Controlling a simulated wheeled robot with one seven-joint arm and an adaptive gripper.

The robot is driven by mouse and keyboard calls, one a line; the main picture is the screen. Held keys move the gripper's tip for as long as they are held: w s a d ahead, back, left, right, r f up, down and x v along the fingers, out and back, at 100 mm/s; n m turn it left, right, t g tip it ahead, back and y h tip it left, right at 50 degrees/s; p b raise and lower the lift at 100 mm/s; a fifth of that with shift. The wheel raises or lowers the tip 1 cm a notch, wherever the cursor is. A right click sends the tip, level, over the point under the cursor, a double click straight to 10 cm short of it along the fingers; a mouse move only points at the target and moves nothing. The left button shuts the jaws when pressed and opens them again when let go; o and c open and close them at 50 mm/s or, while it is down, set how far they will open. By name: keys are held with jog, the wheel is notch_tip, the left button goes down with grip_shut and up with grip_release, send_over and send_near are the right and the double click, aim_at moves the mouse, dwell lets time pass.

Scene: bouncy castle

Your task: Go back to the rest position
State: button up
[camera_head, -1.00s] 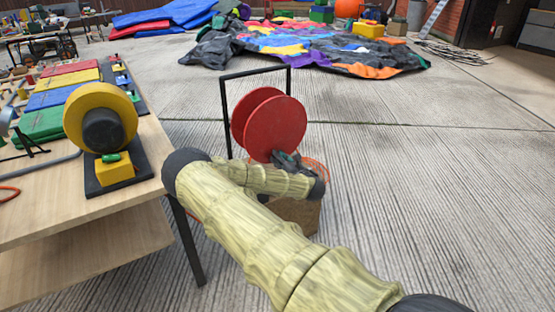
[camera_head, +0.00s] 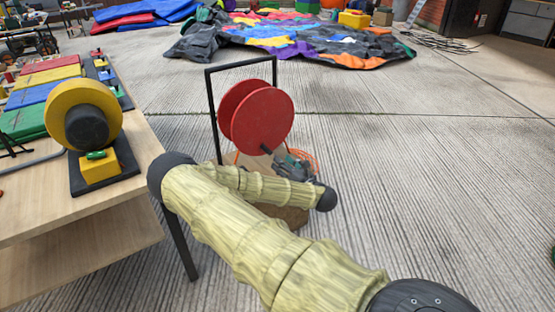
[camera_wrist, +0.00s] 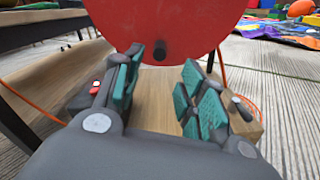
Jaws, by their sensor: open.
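My gripper (camera_wrist: 165,95) is open, with its green-padded fingers apart and nothing between them in the wrist view. It also shows in the head view (camera_head: 292,164), partly hidden by my arm, at the lower right of a red reel (camera_head: 262,120). In the wrist view the red reel (camera_wrist: 165,22) fills the top, just beyond the fingertips, with a dark axle end at its lower middle. A wooden base (camera_wrist: 165,120) lies under the fingers. I cannot tell whether a finger touches the reel.
A black frame (camera_head: 211,110) stands behind the reel. A wooden table (camera_head: 60,205) at the left holds a yellow wheel device (camera_head: 70,98) and coloured blocks. An orange cable (camera_wrist: 30,102) runs beside the base. Bare concrete (camera_head: 440,200) lies open at the right. A deflated colourful castle (camera_head: 300,40) lies behind.

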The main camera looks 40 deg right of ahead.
jog(key=shift+s, duration=0.4)
dwell(0.3)
jog(key=s+a+f+m+g+h, duration=0.2)
jog(key=s+a+f+m+g, duration=0.2)
jog(key=s+f+m, duration=0.4)
jog(key=s+a+f+m+g+h, duration=0.1)
jog(key=s+a+f+m+g, duration=0.3)
jog(key=s+f+m, duration=0.5)
jog(key=s+a+f+m+g+y, duration=0.1)
jog(key=s+a+f+m+g, duration=0.25)
jog(key=a, duration=0.45)
jog(key=s+a+f+m+g+y, duration=0.25)
jog(key=s+a+m, duration=0.2)
jog(key=a, duration=0.45)
jog(key=s+a+f+m+g+y, duration=0.1)
jog(key=s+a+f+m+g, duration=0.15)
jog(key=s+a+f, duration=0.4)
jog(key=s+a+r+m+g+y, duration=0.1)
jog(key=s+a+r+m+y, duration=0.25)
jog(key=a, duration=0.75)
notch_tip(320, 180, up, 31)
jog(key=h+p, duration=0.1)
jog(key=p, duration=2.8)
jog(key=shift+s+d+f+n+h, duration=0.2)
jog(key=shift+n+h, duration=0.1)
jog(key=shift+h, duration=0.1)
